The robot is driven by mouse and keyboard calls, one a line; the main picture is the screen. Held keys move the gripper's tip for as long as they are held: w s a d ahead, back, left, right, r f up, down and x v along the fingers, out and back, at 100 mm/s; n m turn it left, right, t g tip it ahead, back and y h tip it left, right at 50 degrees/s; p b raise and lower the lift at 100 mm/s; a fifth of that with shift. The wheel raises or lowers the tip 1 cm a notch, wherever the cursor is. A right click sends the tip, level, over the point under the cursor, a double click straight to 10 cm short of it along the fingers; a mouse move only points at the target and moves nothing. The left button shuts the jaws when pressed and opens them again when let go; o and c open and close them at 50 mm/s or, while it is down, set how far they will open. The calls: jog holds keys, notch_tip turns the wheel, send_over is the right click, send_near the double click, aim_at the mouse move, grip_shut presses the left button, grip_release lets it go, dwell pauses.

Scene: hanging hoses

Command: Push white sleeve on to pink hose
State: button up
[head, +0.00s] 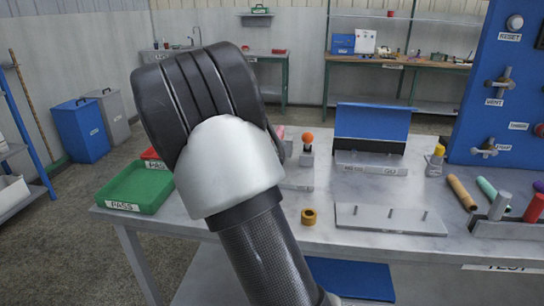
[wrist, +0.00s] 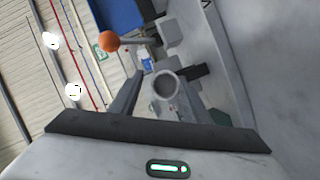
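My gripper shows in the wrist view (wrist: 163,80), its two dark fingers spread apart. A pale grey-white round tube end (wrist: 166,84), which may be the white sleeve, is seen end-on between the fingers. Narrow gaps seem to separate it from them; I cannot tell its distance. In the head view my own arm hides the gripper and whatever is before it.
An orange ball-topped lever (head: 308,137) stands on the grey table (head: 330,245); it also shows in the wrist view (wrist: 108,41). Nearby are a green tray (head: 137,187), a brass ring (head: 309,216), a plate with pegs (head: 388,219), and coloured hoses beside the blue panel (head: 505,100).

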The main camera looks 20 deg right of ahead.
jog(key=shift+w+a+f, duration=0.15)
jog(key=shift+a+f, duration=0.1)
jog(key=shift+f, duration=0.1)
jog(key=shift+w+f, duration=0.1)
jog(key=shift+f, duration=0.05)
jog(key=shift+d, duration=0.1)
